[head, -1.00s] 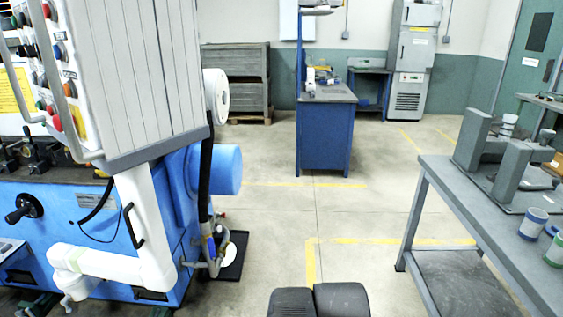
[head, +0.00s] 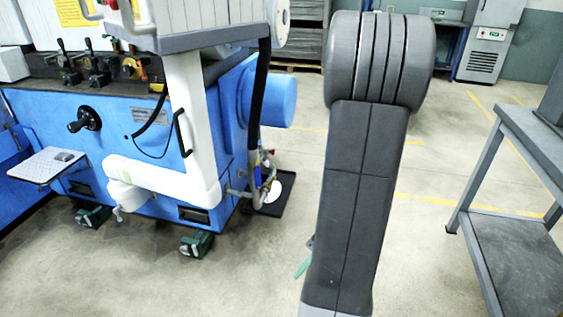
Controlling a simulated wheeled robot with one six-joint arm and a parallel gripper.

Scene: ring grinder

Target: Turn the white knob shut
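I cannot pick out the white knob for certain. A white pipe (head: 187,115) runs down the front of the blue machine (head: 120,130) and bends left to a white fitting (head: 128,190) with a small spout below. To its right, small fittings with a red part (head: 270,153) sit at the foot of a black hose (head: 259,95); a pale round thing (head: 283,186) lies by them on a black tray. My grey arm stands upright right of centre. My gripper is not in view. A small green piece beside the arm is unclear.
A black handwheel (head: 85,119) and levers are on the machine front. A small tray shelf (head: 47,165) juts out at left, and green feet (head: 196,243) stand on the floor. A grey metal table (head: 520,215) stands at right. Floor before the machine is clear.

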